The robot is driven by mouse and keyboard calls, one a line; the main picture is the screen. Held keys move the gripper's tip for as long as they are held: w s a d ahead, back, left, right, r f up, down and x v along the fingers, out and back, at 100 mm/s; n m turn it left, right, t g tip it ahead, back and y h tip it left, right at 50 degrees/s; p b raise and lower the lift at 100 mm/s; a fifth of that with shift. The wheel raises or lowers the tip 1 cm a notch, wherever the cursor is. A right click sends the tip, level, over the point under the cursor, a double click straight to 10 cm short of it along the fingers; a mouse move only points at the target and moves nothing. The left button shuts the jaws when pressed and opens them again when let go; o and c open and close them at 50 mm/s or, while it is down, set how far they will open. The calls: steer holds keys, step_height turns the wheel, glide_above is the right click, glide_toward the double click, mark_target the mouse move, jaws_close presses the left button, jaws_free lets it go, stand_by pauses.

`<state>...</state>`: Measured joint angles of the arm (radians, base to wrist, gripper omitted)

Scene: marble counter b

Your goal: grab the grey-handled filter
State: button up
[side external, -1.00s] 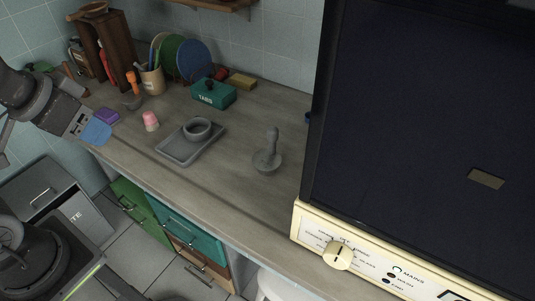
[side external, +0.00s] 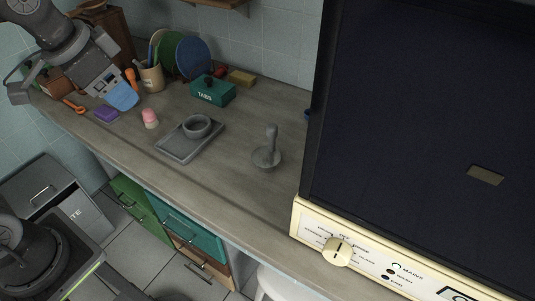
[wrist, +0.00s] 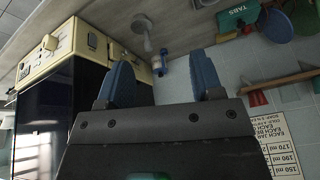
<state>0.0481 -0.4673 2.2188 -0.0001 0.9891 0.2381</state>
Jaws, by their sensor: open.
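The grey-handled filter (side external: 268,157) stands upright on the counter, right of centre in the side view. It has a round grey base and a knobbed vertical handle. In the wrist view a grey shape that looks like this filter (wrist: 143,30) shows at the top, beyond the fingers. My gripper (side external: 123,98) is at upper left in the side view, raised over the counter's left part, well apart from the filter. Its two blue fingers (wrist: 163,80) are spread in the wrist view, with nothing between them.
A grey tray (side external: 178,153) with a ring (side external: 197,126) lies between gripper and filter. A pink-topped cup (side external: 150,118), purple sponge (side external: 107,114) and teal TABS box (side external: 213,91) stand nearby. A large dark-fronted appliance (side external: 415,110) bounds the right. Counter around the filter is clear.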

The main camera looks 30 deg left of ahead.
steer(key=w+d+r+m+g, duration=0.1)
steer(key=w+d+m+g, duration=0.3)
steer(key=w, duration=0.6)
steer(key=m, duration=1)
glide_above(272, 126)
step_height(272, 126, down, 12)
steer(key=r, duration=0.1)
steer(key=shift+m+g, duration=0.3)
step_height(272, 126, down, 14)
steer(key=shift+f, duration=0.2)
jaws_close()
